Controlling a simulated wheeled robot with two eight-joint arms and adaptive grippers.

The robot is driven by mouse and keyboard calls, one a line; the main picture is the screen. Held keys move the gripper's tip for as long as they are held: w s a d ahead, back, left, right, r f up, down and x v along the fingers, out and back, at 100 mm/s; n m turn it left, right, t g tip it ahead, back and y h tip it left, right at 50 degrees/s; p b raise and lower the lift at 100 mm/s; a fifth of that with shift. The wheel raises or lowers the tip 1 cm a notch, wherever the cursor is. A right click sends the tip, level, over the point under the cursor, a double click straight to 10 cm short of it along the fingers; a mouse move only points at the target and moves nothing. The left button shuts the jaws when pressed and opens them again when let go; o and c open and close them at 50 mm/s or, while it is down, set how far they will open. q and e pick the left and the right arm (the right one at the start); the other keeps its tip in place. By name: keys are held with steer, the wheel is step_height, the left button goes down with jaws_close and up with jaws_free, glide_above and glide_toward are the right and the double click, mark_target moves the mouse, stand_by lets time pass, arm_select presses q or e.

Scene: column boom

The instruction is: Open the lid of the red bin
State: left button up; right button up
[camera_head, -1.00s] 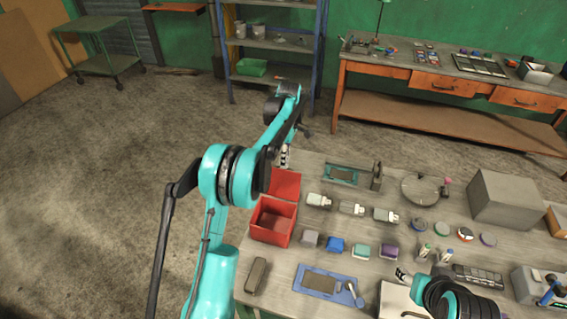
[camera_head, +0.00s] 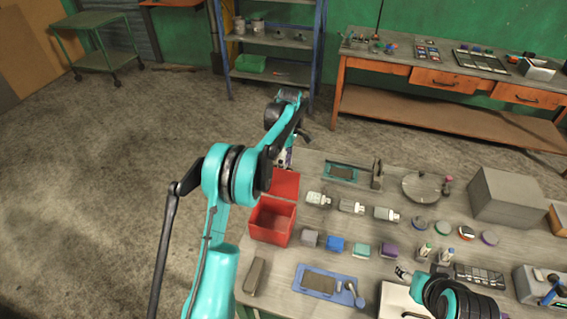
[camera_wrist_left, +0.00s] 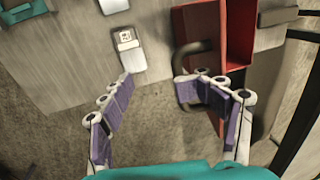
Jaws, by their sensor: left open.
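The red bin (camera_head: 271,221) stands at the near left of the workbench, its inside showing from above. Its red lid (camera_head: 285,184) is swung up and back at the bin's far side. My left gripper (camera_head: 285,158) is just beyond the lid. In the left wrist view my left gripper (camera_wrist_left: 158,84) is open with nothing clamped. A black curved handle (camera_wrist_left: 190,48) on the lid (camera_wrist_left: 200,27) reaches down beside the right finger; whether they touch is unclear. My right gripper (camera_head: 403,273) is low over the bench at right, its jaws too small to judge.
White-capped containers (camera_head: 351,207) and coloured blocks (camera_head: 336,243) stand right of the bin. A blue tray (camera_head: 328,285) and a grey-brown block (camera_head: 255,276) lie nearer. A large grey box (camera_head: 503,199) is at the right. Floor left of the bench is clear.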

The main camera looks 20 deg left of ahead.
arm_select(q)
steer(key=shift+w+f, duration=0.2)
steer(key=shift+f, duration=0.15)
steer(key=shift+c, duration=0.5)
steer(key=shift+s+r, duration=0.2)
steer(key=shift+r, duration=0.1)
steer(key=shift+c, duration=0.6)
steer(key=shift+w, duration=0.1)
steer(key=shift+a, duration=0.1)
arm_select(e)
steer(key=shift+w, duration=0.2)
steer(key=shift+d, duration=0.1)
arm_select(q)
step_height(320, 180, up, 12)
steer(key=w, duration=0.2)
arm_select(e)
steer(key=shift+w, duration=0.1)
arm_select(q)
steer(key=shift+w+r, duration=0.1)
